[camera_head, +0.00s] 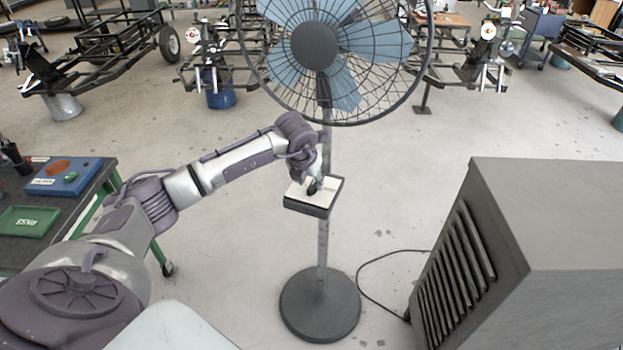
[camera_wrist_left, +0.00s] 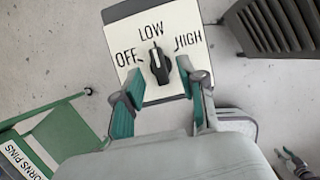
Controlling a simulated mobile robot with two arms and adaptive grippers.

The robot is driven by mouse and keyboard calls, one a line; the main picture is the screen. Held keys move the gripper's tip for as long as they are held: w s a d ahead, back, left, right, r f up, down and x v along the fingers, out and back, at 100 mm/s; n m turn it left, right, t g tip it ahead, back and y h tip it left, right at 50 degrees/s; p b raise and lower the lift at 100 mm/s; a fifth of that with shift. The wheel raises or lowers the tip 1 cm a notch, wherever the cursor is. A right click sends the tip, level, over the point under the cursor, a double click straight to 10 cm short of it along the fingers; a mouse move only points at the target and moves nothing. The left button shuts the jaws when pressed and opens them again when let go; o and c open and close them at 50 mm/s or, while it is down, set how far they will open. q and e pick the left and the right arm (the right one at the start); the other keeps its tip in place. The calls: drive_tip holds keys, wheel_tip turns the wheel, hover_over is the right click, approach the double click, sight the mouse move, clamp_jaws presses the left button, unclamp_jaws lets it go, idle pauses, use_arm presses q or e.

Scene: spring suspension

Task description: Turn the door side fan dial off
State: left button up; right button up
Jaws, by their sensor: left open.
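The fan's control box (camera_head: 318,208) is fixed on the stand under the tall fan (camera_head: 315,46). Its pale face (camera_wrist_left: 180,25) is lettered OFF at left, LOW at top and HIGH at right. The black dial (camera_wrist_left: 159,68) has its white mark toward LOW. My left gripper (camera_wrist_left: 160,92) is open at the box, one finger on either side below the dial. I cannot tell whether a finger touches the dial. In the head view my left gripper (camera_head: 314,184) partly hides the dial. A small pronged grey part at the wrist view's lower right may be my right gripper (camera_wrist_left: 294,163).
A grey louvred cabinet (camera_head: 540,215) stands at right, a cable on the floor beside it. A green-legged table (camera_head: 90,190) with trays stands at left. The fan's round base (camera_head: 320,305) rests on open floor. Vehicle frames (camera_head: 95,55) stand behind.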

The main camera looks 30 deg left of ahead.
sight(312, 188)
use_arm(q)
drive_tip(key=shift+x, duration=1.35)
clamp_jaws()
